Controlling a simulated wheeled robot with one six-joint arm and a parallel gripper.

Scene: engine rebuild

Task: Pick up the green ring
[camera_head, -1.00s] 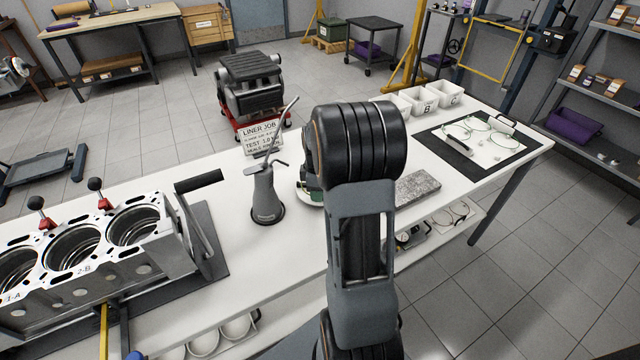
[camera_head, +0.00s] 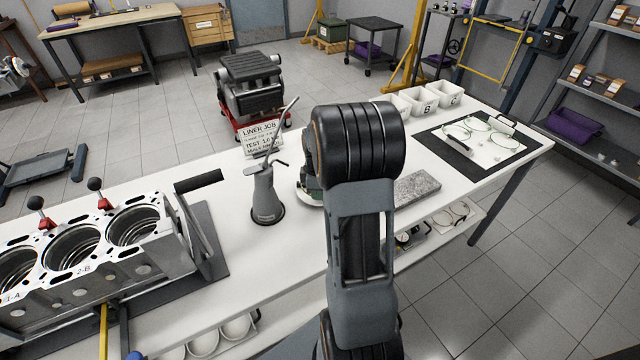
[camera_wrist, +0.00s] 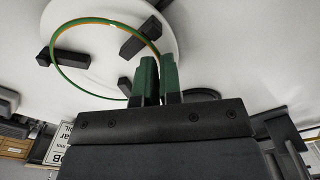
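The green ring (camera_wrist: 88,22) is a thin hoop with an orange-brown inner edge. In the wrist view it lies over a round white stand (camera_wrist: 190,45) with black blocks (camera_wrist: 70,58). My gripper (camera_wrist: 160,62) has green fingers close together at the ring's near right edge. The ring's rim runs into the narrow gap between them, so the gripper looks shut on it. I cannot tell whether the ring still touches the blocks. In the head view my arm hides the ring and most of the gripper; only the stand's edge (camera_head: 311,200) shows.
A grey oil can (camera_head: 264,195) stands left of my arm, with a sign (camera_head: 262,138) behind it. An engine block (camera_head: 85,250) is at the left. A grey plate (camera_head: 417,188), white bins (camera_head: 424,101) and a black mat (camera_head: 452,160) lie to the right.

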